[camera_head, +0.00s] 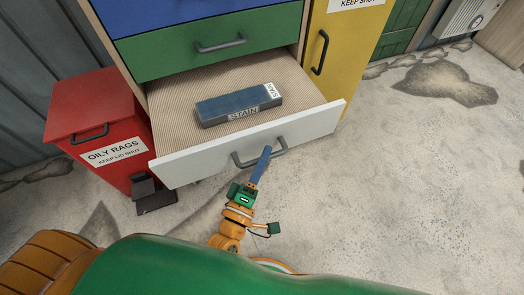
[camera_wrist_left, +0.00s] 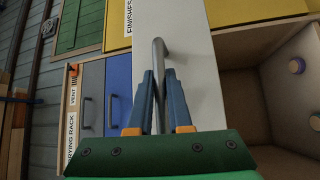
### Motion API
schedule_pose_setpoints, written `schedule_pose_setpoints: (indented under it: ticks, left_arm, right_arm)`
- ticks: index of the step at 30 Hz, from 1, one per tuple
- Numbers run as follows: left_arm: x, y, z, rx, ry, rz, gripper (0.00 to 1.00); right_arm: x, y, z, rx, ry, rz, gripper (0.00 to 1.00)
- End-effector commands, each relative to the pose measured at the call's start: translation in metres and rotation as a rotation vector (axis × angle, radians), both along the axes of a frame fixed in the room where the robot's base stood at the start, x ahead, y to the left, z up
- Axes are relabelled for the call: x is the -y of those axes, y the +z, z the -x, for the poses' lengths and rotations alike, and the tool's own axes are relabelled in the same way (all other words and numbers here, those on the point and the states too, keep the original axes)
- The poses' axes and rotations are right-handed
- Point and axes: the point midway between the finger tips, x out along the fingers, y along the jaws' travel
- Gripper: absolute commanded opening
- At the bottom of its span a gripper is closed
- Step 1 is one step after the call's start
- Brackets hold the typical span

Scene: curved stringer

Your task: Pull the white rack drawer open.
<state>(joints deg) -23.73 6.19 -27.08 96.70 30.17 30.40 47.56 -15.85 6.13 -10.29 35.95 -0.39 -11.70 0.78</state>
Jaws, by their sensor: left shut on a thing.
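The white rack drawer (camera_head: 310,127) stands pulled out from the rack in the head view, its ribbed inside showing. A blue-grey block labelled STAIN (camera_head: 238,104) lies in it. The drawer's grey bar handle (camera_head: 240,160) is on its white front. My left gripper (camera_head: 266,152) is shut on this handle. In the left wrist view the two blue fingers (camera_wrist_left: 160,95) lie on either side of the grey handle bar (camera_wrist_left: 159,58), with the white drawer front (camera_wrist_left: 198,70) behind. My right gripper is in neither view.
A green drawer (camera_head: 180,50) and a blue drawer (camera_head: 150,15) are shut above. A red OILY RAGS bin (camera_head: 90,105) stands close at the left. A yellow cabinet (camera_head: 345,50) stands at the right. The pale floor (camera_head: 420,190) at the right is clear.

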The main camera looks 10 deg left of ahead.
Motion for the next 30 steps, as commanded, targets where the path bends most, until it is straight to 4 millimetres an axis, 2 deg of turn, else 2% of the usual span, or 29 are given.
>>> schedule_pose_setpoints:
  ticks: [8,9,11,12,21,30]
  left_arm:
    - [0.0,-0.001,0.0,-0.001,-0.001,0.0,0.0]
    - [0.0,-0.001,0.0,-0.001,-0.001,0.0,0.28]
    - [0.0,-0.001,0.0,-0.001,-0.001,0.0,0.44]
    - [0.0,-0.001,0.0,-0.001,-0.001,0.0,0.47]
    - [-0.001,-0.001,0.004,-0.002,-0.001,-0.001,0.47]
    - [-0.012,-0.01,0.061,-0.004,-0.001,-0.002,0.47]
  right_arm:
    - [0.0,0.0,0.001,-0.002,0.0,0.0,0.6]
    - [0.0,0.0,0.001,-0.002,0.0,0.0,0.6]
    - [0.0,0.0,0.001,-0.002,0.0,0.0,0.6]
    - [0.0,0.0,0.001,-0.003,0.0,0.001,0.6]
    - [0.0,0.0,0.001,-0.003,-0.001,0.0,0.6]
    - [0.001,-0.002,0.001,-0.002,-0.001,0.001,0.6]
